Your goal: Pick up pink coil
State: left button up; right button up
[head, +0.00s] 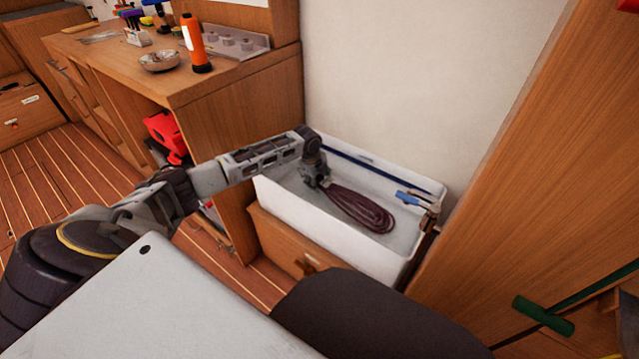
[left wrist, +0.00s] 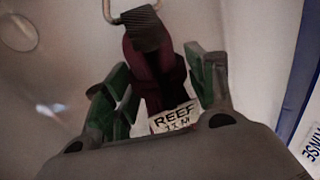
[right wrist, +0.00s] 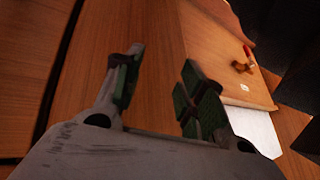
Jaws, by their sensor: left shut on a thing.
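A dark maroon, pinkish-red coil of line (head: 360,208) lies in a long white open bin (head: 280,208) in the head view. No brighter pink coil shows. My left gripper (head: 321,183) reaches down into the bin at the coil's far left end. In the left wrist view my left gripper (left wrist: 158,95) is shut on the coil (left wrist: 150,62), with a finger on each side of it. A white tag reading "REEF 11 M" hangs between the fingers. My right gripper (right wrist: 155,85) is open and empty, over wood, in the right wrist view.
A blue strip runs along the bin's back edge, and a blue-handled thing (head: 412,198) sits at its right end. A wooden workbench (head: 235,90) with an orange flashlight (head: 196,44) and a metal bowl (head: 159,60) stands left. A wooden panel (head: 530,150) bounds the right.

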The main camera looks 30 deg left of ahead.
pick_arm(q)
jog(key=shift+r+p, duration=1.4)
jog(key=shift+r, duration=2.45)
pick_arm(e)
notch_tip(320, 180, up, 6)
jog(key=d+g+h, duration=0.1)
jog(key=shift+s+d+n, duration=0.25)
jog(key=shift+d+n, duration=0.05)
jog(key=shift+d, duration=0.05)
